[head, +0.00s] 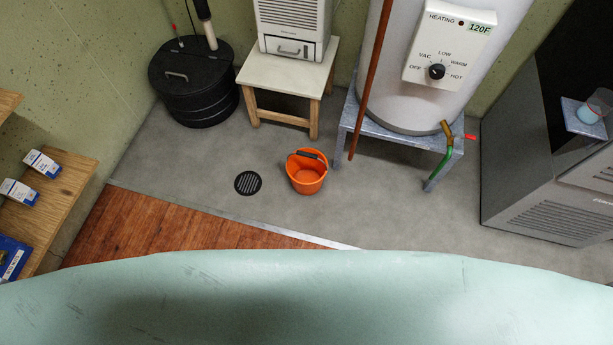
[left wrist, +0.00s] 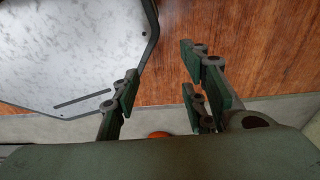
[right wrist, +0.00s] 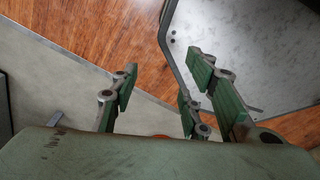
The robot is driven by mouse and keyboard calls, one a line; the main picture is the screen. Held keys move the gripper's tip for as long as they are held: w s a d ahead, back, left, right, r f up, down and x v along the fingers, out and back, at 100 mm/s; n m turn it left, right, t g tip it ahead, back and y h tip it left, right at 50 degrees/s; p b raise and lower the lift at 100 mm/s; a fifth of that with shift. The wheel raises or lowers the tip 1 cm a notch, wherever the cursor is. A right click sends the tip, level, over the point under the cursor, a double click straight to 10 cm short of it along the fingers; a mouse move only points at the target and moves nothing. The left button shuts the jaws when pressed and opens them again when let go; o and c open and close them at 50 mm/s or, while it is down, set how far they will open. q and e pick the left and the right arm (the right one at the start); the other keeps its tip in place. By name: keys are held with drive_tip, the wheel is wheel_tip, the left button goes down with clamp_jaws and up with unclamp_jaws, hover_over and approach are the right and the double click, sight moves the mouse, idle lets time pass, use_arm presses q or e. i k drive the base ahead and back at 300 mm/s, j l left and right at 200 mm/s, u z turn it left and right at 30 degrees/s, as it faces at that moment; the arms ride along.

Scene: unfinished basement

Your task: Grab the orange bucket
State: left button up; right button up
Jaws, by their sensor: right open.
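The orange bucket (head: 307,172) stands upright on the grey concrete floor in the head view, with a dark grip on its handle near the rim. A small orange sliver (left wrist: 158,134) shows above my gripper's body in the left wrist view, and a similar sliver (right wrist: 160,136) shows in the right wrist view; I cannot tell for sure that it is the bucket. My left gripper (left wrist: 160,88) is open, its green-padded fingers apart with nothing between them. My right gripper (right wrist: 160,90) is also open and empty. Neither gripper shows in the head view.
A round floor drain (head: 248,183) lies left of the bucket. Behind it are a wooden stool (head: 284,76), a black lidded bin (head: 193,90) and a water heater on a metal stand (head: 402,136). A grey machine (head: 545,165) stands right. Wooden shelves (head: 62,195) are left.

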sight(306, 167)
drive_tip(key=z, duration=0.25)
drive_tip(key=i+j+z, duration=0.25)
drive_tip(key=j+z, duration=0.3)
drive_tip(key=j, duration=0.2)
drive_tip(key=i+j+z, duration=0.1)
drive_tip(key=j+z, duration=0.15)
drive_tip(key=j, duration=0.15)
